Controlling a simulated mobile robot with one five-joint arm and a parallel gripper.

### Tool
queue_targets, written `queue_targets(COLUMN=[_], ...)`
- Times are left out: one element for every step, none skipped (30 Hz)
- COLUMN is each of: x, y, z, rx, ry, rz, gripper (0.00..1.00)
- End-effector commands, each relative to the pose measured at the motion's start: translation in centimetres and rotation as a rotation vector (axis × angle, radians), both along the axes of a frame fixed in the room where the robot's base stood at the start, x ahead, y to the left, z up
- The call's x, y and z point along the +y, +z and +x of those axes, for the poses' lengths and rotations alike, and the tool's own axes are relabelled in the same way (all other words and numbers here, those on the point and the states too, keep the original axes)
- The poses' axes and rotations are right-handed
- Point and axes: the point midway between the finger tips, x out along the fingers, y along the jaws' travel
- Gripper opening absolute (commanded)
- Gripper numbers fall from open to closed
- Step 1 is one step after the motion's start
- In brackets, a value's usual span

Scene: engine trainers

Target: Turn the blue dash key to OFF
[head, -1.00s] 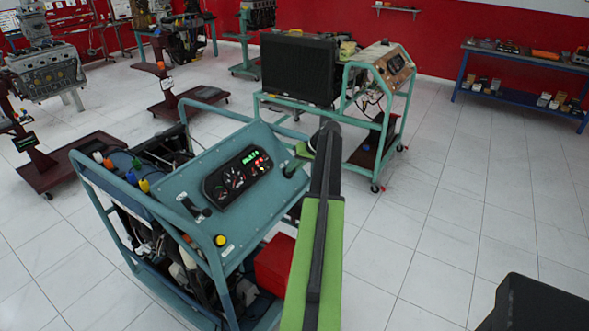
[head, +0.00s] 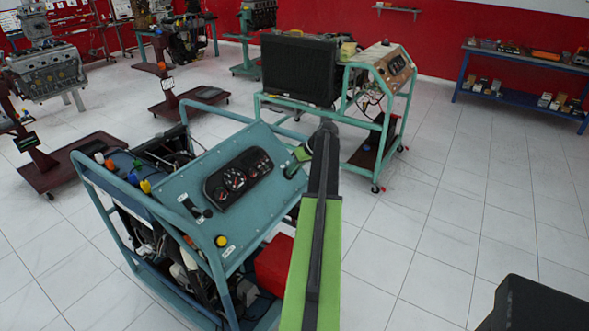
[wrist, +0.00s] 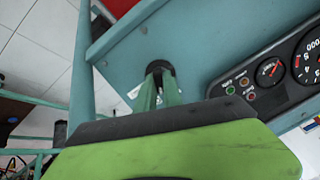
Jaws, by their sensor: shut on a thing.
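The blue-green dash panel (head: 262,206) tilts on a trainer frame. Its gauge cluster (head: 238,178) is dark, with no lit display. It also shows at the right of the wrist view (wrist: 270,75). A round black key switch (wrist: 161,68) sits on the panel beside the cluster. The green fingers of my gripper (wrist: 158,88) are closed together at this switch, shut on the key. The blue key itself is hidden between and behind the fingers. In the head view my gripper (head: 296,163) reaches the panel's upper right corner, and my arm covers part of it.
A yellow button (head: 221,241) and a black lever (head: 194,208) are on the panel's lower left. A red box (head: 273,262) is below the panel. A second trainer with a radiator (head: 300,70) stands behind.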

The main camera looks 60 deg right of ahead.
Motion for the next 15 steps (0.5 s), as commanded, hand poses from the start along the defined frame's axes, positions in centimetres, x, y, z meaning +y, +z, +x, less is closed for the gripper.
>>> queue_targets(x=[0.1,0.11,0.14,0.15,0.15,0.16,0.16,0.16,0.18,0.19,0.21,0.22,0.23,0.24,0.24], y=[0.02,0.02,0.01,0.0,0.0,0.0,-0.01,-0.01,-0.01,-0.01,-0.02,-0.02,-0.02,-0.02,-0.02], z=[-0.07,-0.07,-0.08,-0.08,-0.09,-0.1,-0.09,-0.09,-0.1,-0.09,-0.09,-0.09,-0.09,-0.09,-0.08], rx=[0.001,0.001,0.002,0.002,0.004,0.004,0.003,0.003,0.003,0.003,0.005,0.004,0.004,0.005,0.004], ry=[0.028,0.047,0.072,0.09,0.107,0.129,0.145,0.16,0.18,0.194,0.206,0.223,0.234,0.244,0.257], rz=[-0.025,-0.042,-0.063,-0.079,-0.094,-0.115,-0.13,-0.143,-0.16,-0.173,-0.183,-0.198,-0.207,-0.217,-0.227], gripper=[0.0,0.0,0.0,0.0,0.0,0.0,0.0,0.0,0.0,0.0,0.0,0.0,0.0,0.0,0.0])
